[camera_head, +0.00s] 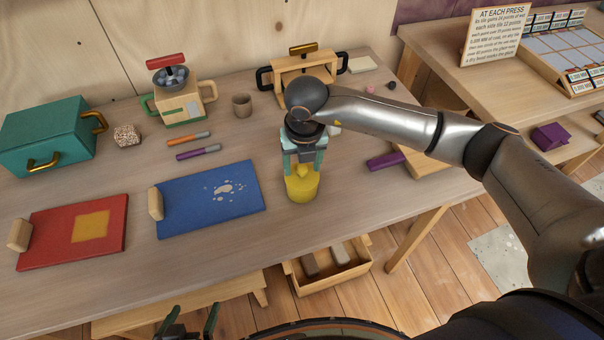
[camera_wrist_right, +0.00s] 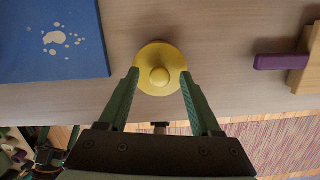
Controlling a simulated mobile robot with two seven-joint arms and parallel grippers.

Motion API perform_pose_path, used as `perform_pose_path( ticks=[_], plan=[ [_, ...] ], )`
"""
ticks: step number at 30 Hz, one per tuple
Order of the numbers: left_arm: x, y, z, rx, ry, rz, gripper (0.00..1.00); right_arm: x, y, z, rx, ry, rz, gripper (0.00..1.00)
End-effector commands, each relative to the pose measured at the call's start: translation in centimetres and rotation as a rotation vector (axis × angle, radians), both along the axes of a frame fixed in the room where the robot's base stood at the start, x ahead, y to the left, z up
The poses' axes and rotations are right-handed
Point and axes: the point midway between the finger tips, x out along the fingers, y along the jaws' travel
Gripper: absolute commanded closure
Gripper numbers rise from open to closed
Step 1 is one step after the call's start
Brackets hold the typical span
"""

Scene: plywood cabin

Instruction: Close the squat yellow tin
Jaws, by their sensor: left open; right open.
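The squat yellow tin (camera_head: 302,190) stands upright near the front edge of the workbench, right of the blue board. A round yellow lid with a knob (camera_wrist_right: 159,76) is seen from above in the right wrist view. The lid looks to be on the tin; I cannot tell whether it is fully seated. My right gripper (camera_head: 302,170) points down over the tin, its open fingers on either side of the knob. Whether they touch the lid is unclear. My left gripper (camera_head: 190,322) is open and empty at the bottom of the head view, below the bench edge.
A blue board (camera_head: 210,200) and a red board (camera_head: 75,232) lie left of the tin. A purple-handled tool (camera_head: 385,161) lies to its right. Two markers (camera_head: 190,138), a cup (camera_head: 242,105) and a teal box (camera_head: 48,140) are farther back. An open wooden drawer (camera_head: 325,274) sits below.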

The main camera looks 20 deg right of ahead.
Motion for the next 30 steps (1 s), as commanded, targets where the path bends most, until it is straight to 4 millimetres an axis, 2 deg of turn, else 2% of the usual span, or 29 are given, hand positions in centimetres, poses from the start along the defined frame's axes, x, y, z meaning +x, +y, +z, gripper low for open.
perform_pose_path(
  ticks=[2, 19, 30],
  plan=[
    [0.00, 0.00, 0.00, 0.000, 0.000, 0.000, 0.00, 0.00, 0.02, 0.02, 0.000, 0.000, 0.000, 0.36],
    [0.01, 0.00, 0.01, 0.000, 0.000, 0.000, 0.00, 0.00, 0.01, 0.05, 0.000, 0.000, 0.000, 1.00],
    [0.01, -0.01, 0.02, 0.000, 0.000, 0.000, 0.00, 0.01, 0.01, 0.06, 0.000, 0.000, 0.000, 1.00]
  ],
)
